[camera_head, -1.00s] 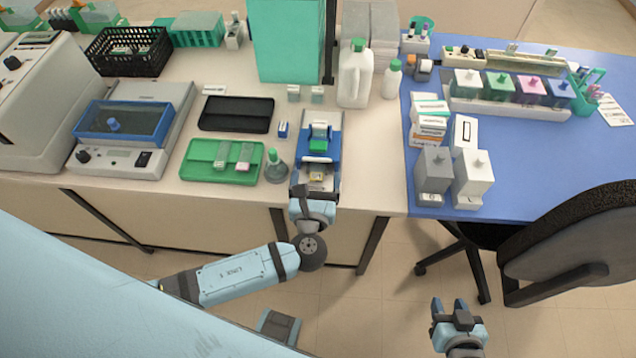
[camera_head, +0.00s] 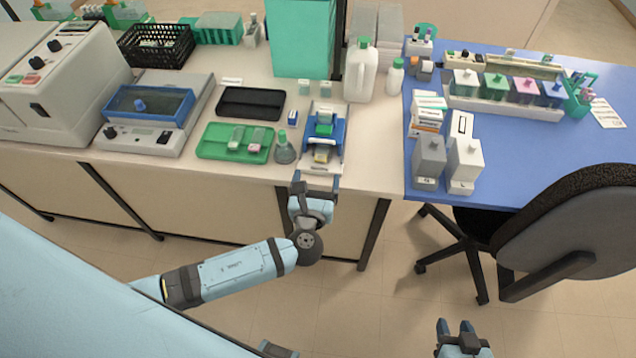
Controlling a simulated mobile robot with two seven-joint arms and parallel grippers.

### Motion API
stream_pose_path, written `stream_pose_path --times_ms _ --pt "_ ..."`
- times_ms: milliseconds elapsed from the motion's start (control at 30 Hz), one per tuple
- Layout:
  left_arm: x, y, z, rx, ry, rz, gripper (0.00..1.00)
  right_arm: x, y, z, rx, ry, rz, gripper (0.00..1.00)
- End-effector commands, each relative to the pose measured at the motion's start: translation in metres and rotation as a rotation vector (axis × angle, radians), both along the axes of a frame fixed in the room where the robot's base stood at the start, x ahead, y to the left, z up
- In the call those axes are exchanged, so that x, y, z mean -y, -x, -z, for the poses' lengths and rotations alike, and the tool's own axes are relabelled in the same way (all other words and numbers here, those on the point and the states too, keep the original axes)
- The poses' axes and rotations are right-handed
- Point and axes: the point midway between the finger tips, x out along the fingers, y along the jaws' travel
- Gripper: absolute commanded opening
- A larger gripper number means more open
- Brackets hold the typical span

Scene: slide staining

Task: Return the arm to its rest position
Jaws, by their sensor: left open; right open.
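My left gripper (camera_head: 315,182) is open, with its fingers apart and nothing visible between them. It is at the front edge of the bench, just in front of a blue and white device (camera_head: 338,155) with green and yellowish parts on it. In this view its fingertips come close to the device's near end; I cannot tell whether they touch. My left arm (camera_head: 235,270) runs from the lower left, in front of the bench. My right gripper (camera_head: 455,327) is open and empty at the bottom edge, over the floor and away from both tables.
A green tray (camera_head: 207,154) with slides and a flask (camera_head: 284,153) are left of the device. A blue-lidded instrument (camera_head: 150,141) is further left. White and grey dispensers (camera_head: 464,165) stand on the blue table (camera_head: 530,170). A black chair (camera_head: 580,245) is at right.

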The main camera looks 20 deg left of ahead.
Motion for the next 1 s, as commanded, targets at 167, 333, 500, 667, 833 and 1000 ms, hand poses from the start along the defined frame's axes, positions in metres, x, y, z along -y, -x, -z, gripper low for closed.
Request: stream_pose_path --times_ms 167,333,500,667,833,1000 --pt "-0.002 -0.002 0.0 0.0 0.0 0.0 0.83 0.0 0.0 -0.001 0.001 0.0 0.0 0.43" --pt "-0.002 -0.002 0.0 0.0 0.0 0.0 0.83 0.0 0.0 -0.001 0.001 -0.001 0.001 0.43" --pt "-0.002 -0.002 0.0 0.0 0.0 0.0 0.83 0.0 -0.001 -0.001 0.002 -0.001 0.001 0.43" --pt "-0.002 -0.002 0.0 0.0 0.0 0.0 0.83 0.0 -0.001 -0.001 0.002 -0.001 0.001 0.43" --pt "-0.002 0.006 0.012 -0.043 0.129 0.001 0.83 0.0 -0.001 -0.001 0.002 -0.001 0.001 0.43" --pt "0.002 0.046 0.06 -0.203 0.762 -0.063 0.83 0.0 -0.001 -0.001 0.002 -0.001 0.001 0.43"
